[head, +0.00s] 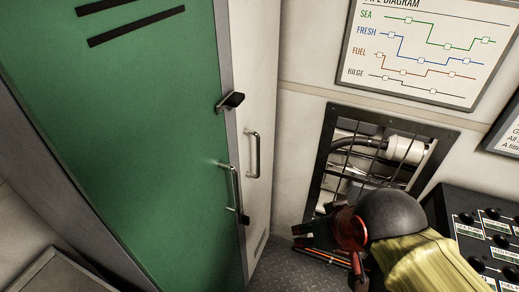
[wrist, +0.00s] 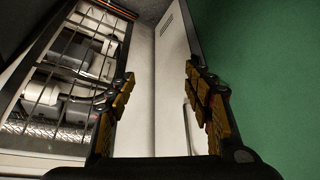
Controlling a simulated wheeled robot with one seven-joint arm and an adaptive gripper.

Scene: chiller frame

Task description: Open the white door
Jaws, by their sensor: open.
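The white door (head: 259,90) is a tall, narrow panel beside the green one in the head view, seen at a steep angle. It carries a vertical metal bar handle (head: 257,155) and looks shut. In the wrist view the white door (wrist: 174,65) shows beyond my fingers, with vent slots near its top in that picture. A pale bar, probably its handle, is partly hidden by the right finger there. My gripper (head: 303,241) is open and empty, low and to the right of the door, apart from the handle. Its spread fingers show in the wrist view (wrist: 159,74).
A green door (head: 150,120) with its own bar handle and a black latch stands left of the white door. A dark-framed grille (head: 327,150) with pipes behind it is in the wall to the right. A control console (head: 480,225) stands at far right.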

